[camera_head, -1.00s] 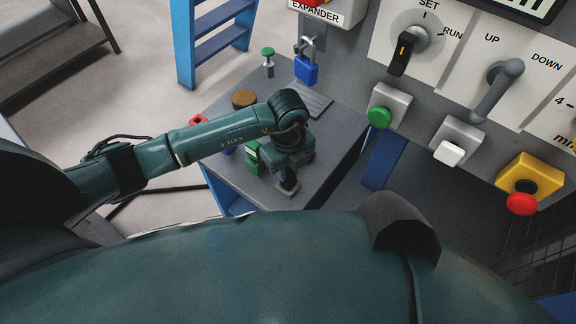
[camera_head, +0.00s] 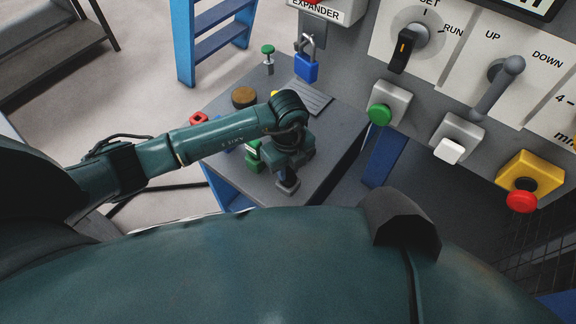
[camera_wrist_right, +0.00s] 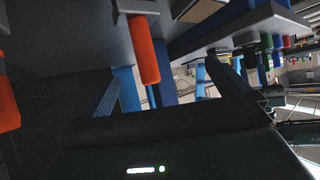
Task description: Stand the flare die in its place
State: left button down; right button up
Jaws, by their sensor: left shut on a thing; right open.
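My left gripper (camera_head: 288,182) points down over the near part of the grey bench top (camera_head: 325,135). It is shut on a small dark piece, which I take to be the flare die; the jaws and wrist hide most of it. I cannot tell whether its foot touches the bench. A green item (camera_head: 254,156) with a pale label stands just left of the gripper, partly behind my arm. My right gripper's dark body (camera_wrist_right: 170,140) fills the bottom of the right wrist view; its jaws are open, away from the bench top.
On the bench are a brown round piece (camera_head: 244,97), a green-topped pin (camera_head: 268,57), a ridged grey plate (camera_head: 310,99) and a red item (camera_head: 199,119). A blue padlock (camera_head: 306,66) hangs behind. The control panel (camera_head: 440,95) bounds the right. Orange handles (camera_wrist_right: 143,48) show near my right wrist.

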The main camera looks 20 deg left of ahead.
pick_arm(q)
jog(key=shift+f, duration=0.25)
jog(key=c, duration=0.7)
grip_release()
jog(key=shift+c, duration=0.2)
jog(key=shift+o, duration=0.5)
jog(key=o, duration=0.6)
jog(key=shift+o, duration=0.2)
